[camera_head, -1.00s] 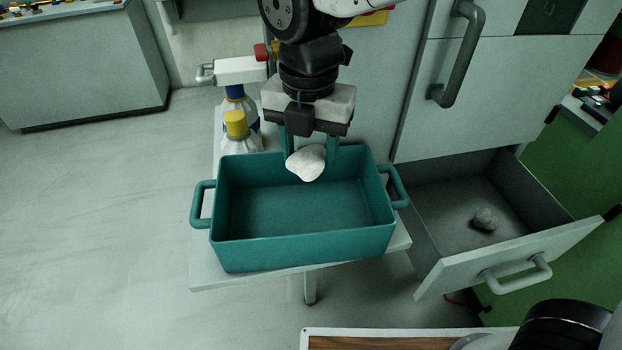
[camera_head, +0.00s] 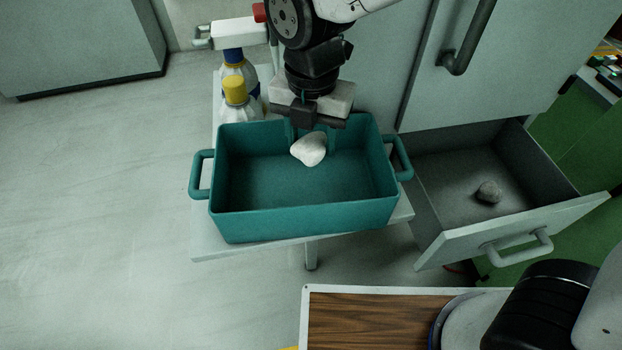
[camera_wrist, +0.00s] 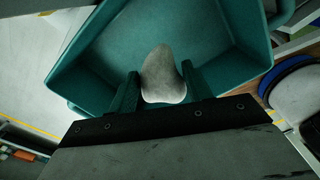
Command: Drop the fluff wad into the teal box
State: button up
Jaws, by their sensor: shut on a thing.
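The fluff wad (camera_head: 309,149) is a pale, rounded lump. My gripper (camera_head: 308,145) is shut on it and holds it over the back part of the teal box (camera_head: 305,220). The wad also shows between the two teal fingers in the wrist view (camera_wrist: 163,76), with the box floor (camera_wrist: 115,55) behind it. The box is open-topped and empty, with a handle at each end, and stands on a small pale table (camera_head: 225,247). How far the wad is above the box floor is hard to tell.
Spray bottles (camera_head: 236,98) stand behind the box at the left. A cabinet handle (camera_head: 468,40) juts out above. Open floor (camera_head: 90,200) lies to the left.

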jog(key=o, duration=1)
notch_tip(320, 180, up, 8)
jog(key=shift+f, duration=0.1)
